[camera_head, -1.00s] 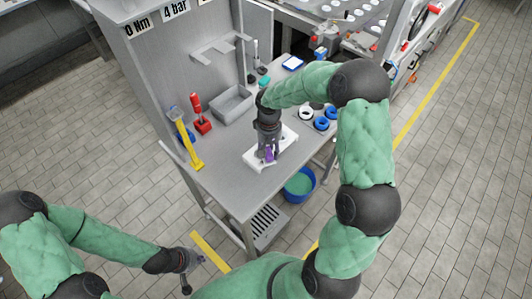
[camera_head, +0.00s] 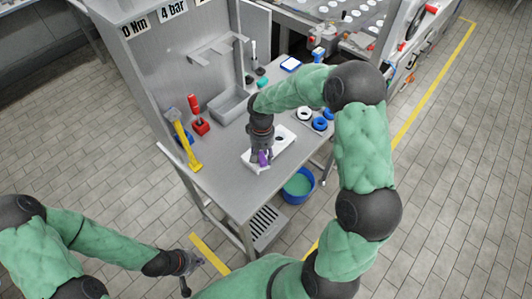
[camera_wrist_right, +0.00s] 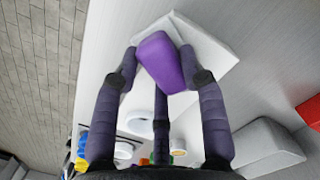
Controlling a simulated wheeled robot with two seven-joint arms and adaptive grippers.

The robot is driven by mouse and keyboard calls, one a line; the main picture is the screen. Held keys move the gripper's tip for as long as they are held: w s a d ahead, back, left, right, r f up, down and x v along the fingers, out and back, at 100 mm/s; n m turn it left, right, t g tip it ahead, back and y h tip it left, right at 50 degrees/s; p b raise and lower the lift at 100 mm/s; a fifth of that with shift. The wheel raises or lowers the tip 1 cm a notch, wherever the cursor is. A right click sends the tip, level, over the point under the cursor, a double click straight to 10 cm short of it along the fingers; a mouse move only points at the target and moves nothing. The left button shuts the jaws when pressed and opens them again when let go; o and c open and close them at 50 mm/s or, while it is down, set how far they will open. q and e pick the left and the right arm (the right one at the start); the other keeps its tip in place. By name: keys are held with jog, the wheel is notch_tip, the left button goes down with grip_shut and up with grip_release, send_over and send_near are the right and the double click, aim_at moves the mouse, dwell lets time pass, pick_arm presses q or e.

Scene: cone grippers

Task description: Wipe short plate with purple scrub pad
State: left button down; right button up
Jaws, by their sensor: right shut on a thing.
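My right gripper (camera_head: 262,156) points down over the plate's left part, shut on the purple scrub pad (camera_head: 264,158). In the wrist view the pad (camera_wrist_right: 161,60) sits between the fingertips. The pad is at the plate, but I cannot tell whether they touch. My left gripper (camera_head: 187,270) hangs low at the lower left, away from the bench; its fingers are too small to read.
A grey bin (camera_head: 230,104), a red-handled tool (camera_head: 198,118) and a yellow tool stand (camera_head: 186,145) are at the bench's left and back. Blue rings (camera_head: 320,124) lie to the right. A blue bucket (camera_head: 299,186) stands below the front edge.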

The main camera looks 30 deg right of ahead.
jog(key=shift+s+a+f, duration=0.1)
jog(key=shift+s+a, duration=0.15)
jog(key=shift+a, duration=0.35)
jog(key=shift+s+a, duration=0.25)
jog(key=shift+a, duration=0.3)
jog(key=shift+s+a+f, duration=0.1)
jog(key=shift+s+a, duration=0.15)
jog(key=shift+a, duration=0.35)
jog(key=shift+r, duration=0.1)
jog(key=shift+w+r+p, duration=0.15)
jog(key=shift+r+p, duration=0.4)
jog(key=shift+r, duration=0.3)
jog(key=shift+d+r+p, duration=0.1)
jog(key=shift+r+p, duration=1.35)
jog(key=shift+r, duration=0.85)
jog(key=shift+r+p, duration=1)
jog(key=shift+r, duration=0.45)
